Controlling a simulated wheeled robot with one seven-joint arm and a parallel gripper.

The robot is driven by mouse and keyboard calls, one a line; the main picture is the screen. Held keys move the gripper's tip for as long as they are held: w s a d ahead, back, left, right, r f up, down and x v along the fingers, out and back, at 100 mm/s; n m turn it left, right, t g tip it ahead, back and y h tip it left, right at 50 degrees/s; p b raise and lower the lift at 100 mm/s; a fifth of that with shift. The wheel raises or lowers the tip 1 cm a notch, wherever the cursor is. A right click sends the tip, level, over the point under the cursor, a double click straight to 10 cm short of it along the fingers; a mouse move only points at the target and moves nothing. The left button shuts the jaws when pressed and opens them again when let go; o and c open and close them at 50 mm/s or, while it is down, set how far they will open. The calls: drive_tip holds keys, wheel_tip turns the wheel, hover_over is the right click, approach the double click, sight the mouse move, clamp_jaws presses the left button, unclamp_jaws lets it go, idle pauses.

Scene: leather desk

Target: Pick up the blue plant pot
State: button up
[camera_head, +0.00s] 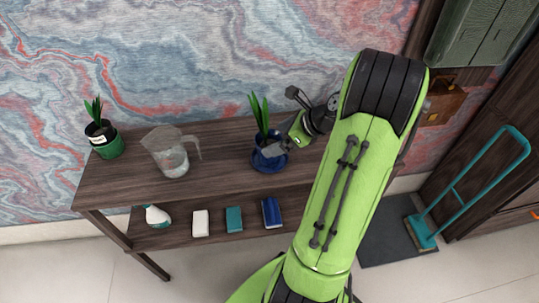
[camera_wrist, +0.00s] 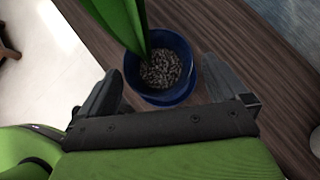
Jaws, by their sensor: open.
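The blue plant pot (camera_head: 268,158) stands upright on the right part of the dark wooden table, with tall green leaves rising from it. In the wrist view the blue pot (camera_wrist: 187,88) shows from above, with grey gravel inside and a leaf on its left. My gripper (camera_wrist: 160,92) is open, with one dark finger on each side of the pot's near part. I cannot tell whether the fingers touch the pot. In the head view my gripper (camera_head: 279,149) is at the pot's right side, and part of it covers the pot.
A clear pitcher (camera_head: 172,160) stands left of the pot on the table (camera_head: 215,150). A green pot with a plant (camera_head: 107,146) is at the far left.

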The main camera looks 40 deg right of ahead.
sight(269, 142)
drive_tip(key=b+x, duration=0.1)
drive_tip(key=x, duration=0.2)
drive_tip(key=shift+w+a+f+b, duration=0.1)
drive_tip(key=shift+a+f+b, duration=0.1)
drive_tip(key=shift+f+b, duration=0.2)
drive_tip(key=shift+w+f, duration=0.15)
drive_tip(key=shift+w, duration=0.1)
drive_tip(key=shift+c, duration=0.3)
